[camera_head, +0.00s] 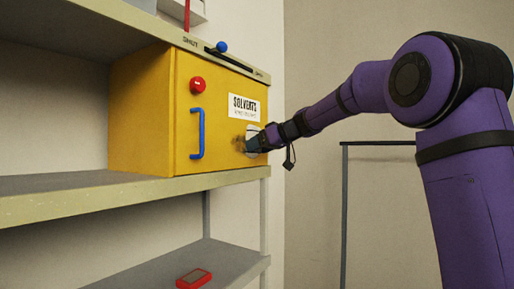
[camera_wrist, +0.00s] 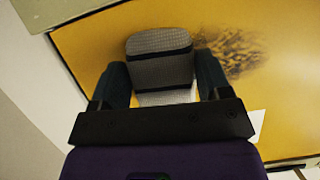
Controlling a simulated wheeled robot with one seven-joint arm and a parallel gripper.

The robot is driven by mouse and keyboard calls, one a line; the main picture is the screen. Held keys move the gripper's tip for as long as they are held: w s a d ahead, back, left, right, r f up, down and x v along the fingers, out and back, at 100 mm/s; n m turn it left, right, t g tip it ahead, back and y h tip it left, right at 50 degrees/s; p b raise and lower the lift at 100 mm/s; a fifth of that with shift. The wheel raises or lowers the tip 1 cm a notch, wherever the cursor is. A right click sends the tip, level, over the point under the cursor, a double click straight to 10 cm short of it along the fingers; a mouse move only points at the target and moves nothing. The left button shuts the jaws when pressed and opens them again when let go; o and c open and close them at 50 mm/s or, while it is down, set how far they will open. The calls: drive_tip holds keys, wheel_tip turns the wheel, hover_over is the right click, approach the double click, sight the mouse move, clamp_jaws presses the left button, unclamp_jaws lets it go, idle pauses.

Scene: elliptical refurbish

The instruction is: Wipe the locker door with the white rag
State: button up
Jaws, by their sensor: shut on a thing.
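The yellow locker (camera_head: 140,115) stands on a shelf, its door (camera_head: 220,152) shut, with a blue handle (camera_head: 197,134). My gripper (camera_head: 250,142) is at the door's right side, below the white label. In the wrist view my gripper (camera_wrist: 159,64) is shut on the white rag (camera_wrist: 160,72), a pale textured pad with dark bands across it. The rag (camera_head: 252,131) lies against or very near the door; exact contact is hard to tell. A dark brown smudge (camera_wrist: 236,52) on the door lies just beside the rag, and part of it shows left of my gripper in the head view.
A red knob (camera_head: 197,85) sticks out above the handle. The SOLVENTS label (camera_head: 244,106) is above my gripper. A rail with a blue knob (camera_head: 222,47) runs over the locker. A red object (camera_head: 194,279) lies on the lower shelf. A dark metal frame (camera_head: 345,210) stands at right.

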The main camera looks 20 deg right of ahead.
sight(230, 150)
drive_tip(key=shift+w+d, duration=0.8)
drive_tip(key=shift+d, duration=0.3)
drive_tip(key=shift+s+a, duration=0.75)
drive_tip(key=shift+a, duration=0.3)
drive_tip(key=shift+s+a, duration=0.75)
drive_tip(key=shift+a, duration=0.35)
drive_tip(key=shift+s+a, duration=0.75)
drive_tip(key=shift+a, duration=0.3)
drive_tip(key=shift+s+a, duration=0.95)
drive_tip(key=shift+a, duration=0.25)
drive_tip(key=shift+s+a, duration=0.9)
drive_tip(key=shift+a, duration=0.3)
drive_tip(key=shift+d, duration=0.1)
drive_tip(key=shift+s+d, duration=0.55)
drive_tip(key=shift+s, duration=0.25)
drive_tip(key=shift+s+d, duration=0.6)
drive_tip(key=shift+s, duration=0.2)
drive_tip(key=shift+s+d, duration=0.55)
drive_tip(key=shift+s, duration=0.25)
drive_tip(key=shift+s+d, duration=0.1)
